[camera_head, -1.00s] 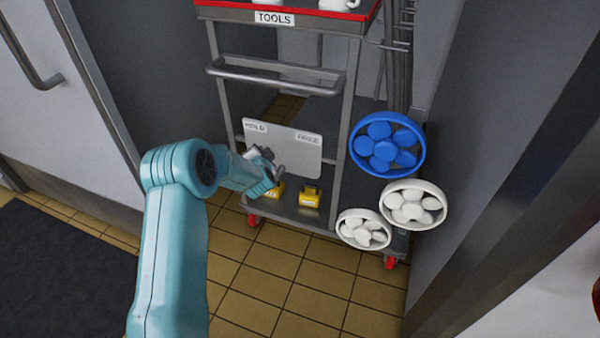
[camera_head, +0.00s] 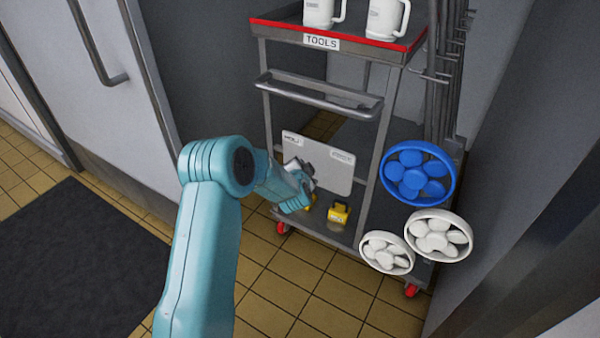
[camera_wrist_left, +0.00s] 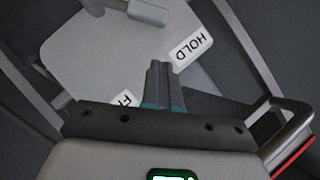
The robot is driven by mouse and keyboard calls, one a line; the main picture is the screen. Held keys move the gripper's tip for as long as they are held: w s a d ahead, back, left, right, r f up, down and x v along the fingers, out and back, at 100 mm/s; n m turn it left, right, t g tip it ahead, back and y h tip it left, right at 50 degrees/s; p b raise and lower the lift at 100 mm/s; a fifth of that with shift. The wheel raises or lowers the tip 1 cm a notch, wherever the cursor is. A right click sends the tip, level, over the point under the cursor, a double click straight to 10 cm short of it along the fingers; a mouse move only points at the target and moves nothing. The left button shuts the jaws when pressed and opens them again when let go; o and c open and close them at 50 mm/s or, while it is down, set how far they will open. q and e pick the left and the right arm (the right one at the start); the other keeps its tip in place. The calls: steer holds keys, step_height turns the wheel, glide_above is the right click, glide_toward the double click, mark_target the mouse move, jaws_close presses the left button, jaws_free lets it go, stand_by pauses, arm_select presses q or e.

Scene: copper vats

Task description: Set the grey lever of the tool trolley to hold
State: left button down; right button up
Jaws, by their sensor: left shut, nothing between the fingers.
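The tool trolley (camera_head: 345,45) stands at the centre right of the head view. Its light grey plate (camera_head: 330,166) has a HOLD label at the upper left and a FREE label at the upper right. In the left wrist view the HOLD label (camera_wrist_left: 190,50) is clear, and the FREE label (camera_wrist_left: 124,99) is partly hidden by my gripper. A grey bar, apparently the lever (camera_wrist_left: 148,12), crosses the top edge of that view, beyond my fingertips. My left gripper (camera_wrist_left: 159,66) is shut and empty in front of the plate. In the head view my wrist hides most of the lever.
Yellow blocks, one clear (camera_head: 339,213), sit on the trolley's lower shelf. A blue wheel-like ring (camera_head: 417,175) and two white ones (camera_head: 438,236) (camera_head: 387,252) hang at its right side. White jugs (camera_head: 386,18) stand on top. Open tiled floor (camera_head: 275,300) lies in front.

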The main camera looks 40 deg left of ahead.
arm_select(q)
steer(key=v, duration=0.6)
steer(key=shift+s+r+p, duration=0.25)
steer(key=shift+s+p, duration=0.05)
steer(key=shift+p, duration=0.1)
steer(key=shift+d, duration=0.15)
steer(key=d+f+m+h, duration=0.3)
steer(key=d+f, duration=0.4)
steer(key=d, duration=0.3)
steer(key=s+d+f+g+h, duration=0.35)
steer(key=s+d+f, duration=0.25)
steer(key=d, duration=0.4)
steer(key=s+d+f+g+h, duration=0.2)
steer(key=s+d+f+h, duration=0.2)
steer(key=s+d+f, duration=0.45)
steer(key=s+d+r+n+g+h, duration=0.15)
steer(key=s+d+n+g, duration=0.4)
steer(key=s, duration=0.55)
step_height(320, 180, up, 17)
steer(key=d+n+t+p, duration=0.1)
steer(key=n+p, duration=0.1)
steer(key=p, duration=1.5)
steer(key=shift+d+h+p, duration=0.25)
steer(key=shift+h+p, duration=0.05)
steer(key=shift+h, duration=0.1)
